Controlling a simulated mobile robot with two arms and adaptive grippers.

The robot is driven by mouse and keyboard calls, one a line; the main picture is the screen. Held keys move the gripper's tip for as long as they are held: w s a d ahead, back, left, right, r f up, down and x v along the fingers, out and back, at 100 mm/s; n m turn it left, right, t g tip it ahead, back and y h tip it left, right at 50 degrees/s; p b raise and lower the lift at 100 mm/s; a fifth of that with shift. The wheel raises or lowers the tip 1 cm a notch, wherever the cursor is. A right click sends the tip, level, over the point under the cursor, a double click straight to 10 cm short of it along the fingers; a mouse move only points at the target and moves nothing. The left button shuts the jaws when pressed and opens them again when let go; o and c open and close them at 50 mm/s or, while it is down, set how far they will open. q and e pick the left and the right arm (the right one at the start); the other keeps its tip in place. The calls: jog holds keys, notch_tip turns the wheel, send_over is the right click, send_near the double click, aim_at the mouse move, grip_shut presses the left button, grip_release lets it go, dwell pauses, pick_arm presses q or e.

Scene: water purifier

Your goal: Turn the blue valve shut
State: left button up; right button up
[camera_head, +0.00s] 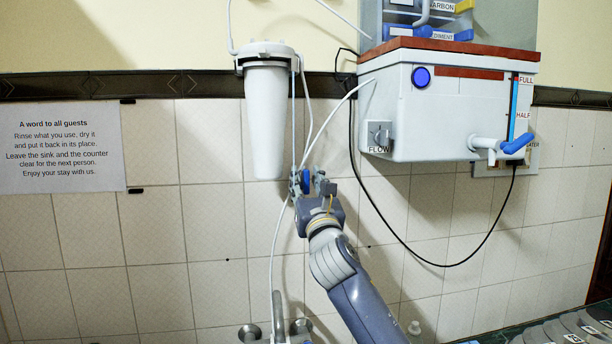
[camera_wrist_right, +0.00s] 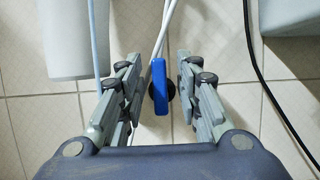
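The blue valve (camera_head: 305,181) is on the tiled wall, just right of the lower end of the white filter housing. In the right wrist view its blue handle (camera_wrist_right: 159,87) stands upright, in line with the picture's vertical, over a dark round base. My right gripper (camera_head: 313,182) is at the valve. In the right wrist view the gripper (camera_wrist_right: 158,75) is open, with one finger on each side of the handle and a gap on both sides. The head view partly hides the valve behind the gripper. My left gripper is not in view.
A white filter housing (camera_head: 266,120) hangs at left, and a white purifier tank (camera_head: 445,110) with a blue-handled tap (camera_head: 516,144) is at right. White tubes (camera_head: 315,135) and a black cable (camera_head: 420,262) run near my right arm. A paper notice (camera_head: 62,148) is at far left.

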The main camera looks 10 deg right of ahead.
jog(key=shift+w+r, duration=0.1)
jog(key=shift+w, duration=0.25)
grip_shut()
